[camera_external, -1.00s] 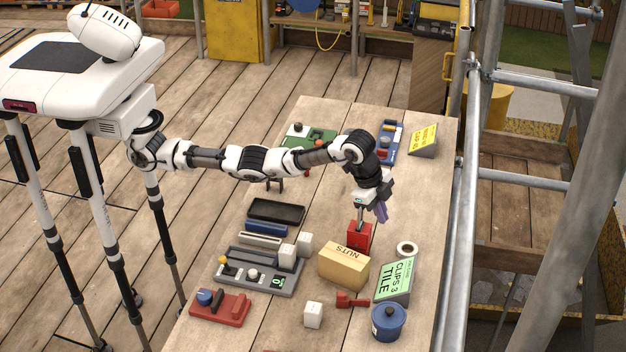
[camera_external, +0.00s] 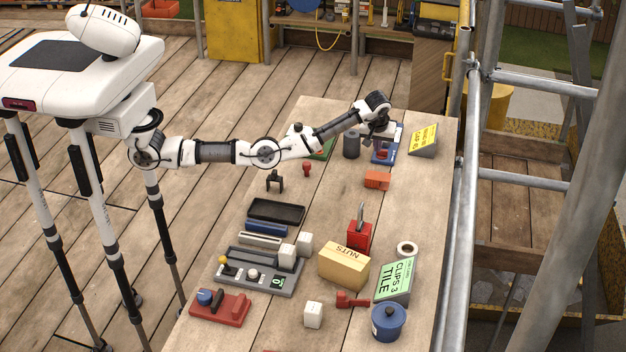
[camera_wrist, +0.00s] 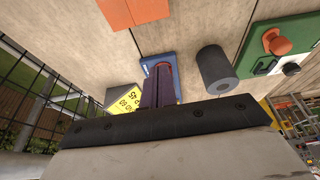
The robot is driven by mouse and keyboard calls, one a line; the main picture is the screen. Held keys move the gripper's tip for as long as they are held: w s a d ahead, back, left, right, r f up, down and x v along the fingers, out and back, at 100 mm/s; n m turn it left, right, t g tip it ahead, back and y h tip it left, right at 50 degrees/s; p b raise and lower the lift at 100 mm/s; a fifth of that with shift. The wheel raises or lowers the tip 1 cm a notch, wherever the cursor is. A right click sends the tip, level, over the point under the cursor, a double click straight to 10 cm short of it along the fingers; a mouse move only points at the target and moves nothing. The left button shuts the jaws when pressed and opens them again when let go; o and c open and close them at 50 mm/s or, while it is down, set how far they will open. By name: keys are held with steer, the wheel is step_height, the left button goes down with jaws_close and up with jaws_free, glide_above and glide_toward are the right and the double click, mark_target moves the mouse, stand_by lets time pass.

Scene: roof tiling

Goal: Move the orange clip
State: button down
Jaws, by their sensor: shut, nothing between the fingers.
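An orange block-like piece (camera_external: 377,181) lies on the table in front of the blue board; I cannot tell for sure that it is the clip. An orange piece also shows at the top edge of the wrist view (camera_wrist: 135,11), cut off by the frame. My gripper (camera_wrist: 158,70) has purple fingers, shut together and empty. They point over the blue board (camera_wrist: 174,62) in the wrist view. In the external view my gripper (camera_external: 380,138) is above that board, behind the orange piece and apart from it. My wrist hides part of the board.
A yellow sign (camera_external: 424,139) is to the right. A red holder (camera_external: 358,236) and a tan nuts box (camera_external: 344,266) stand nearer. Bare table surrounds the orange piece.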

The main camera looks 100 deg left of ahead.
steer(key=p+x, duration=0.1)
steer(key=x, duration=0.6)
steer(key=shift+f+p, duration=0.1)
steer(key=shift+p, duration=0.25)
steer(key=shift+d+f+p, duration=0.2)
steer(key=shift+d+p, duration=0.1)
steer(key=shift+d, duration=0.2)
steer(key=shift+d+f+p, duration=0.25)
steer(key=shift+d, duration=1.05)
steer(key=d+p, duration=0.3)
steer(key=d, duration=1.7)
steer(key=shift+d+p, duration=0.25)
steer(key=shift+p, duration=0.1)
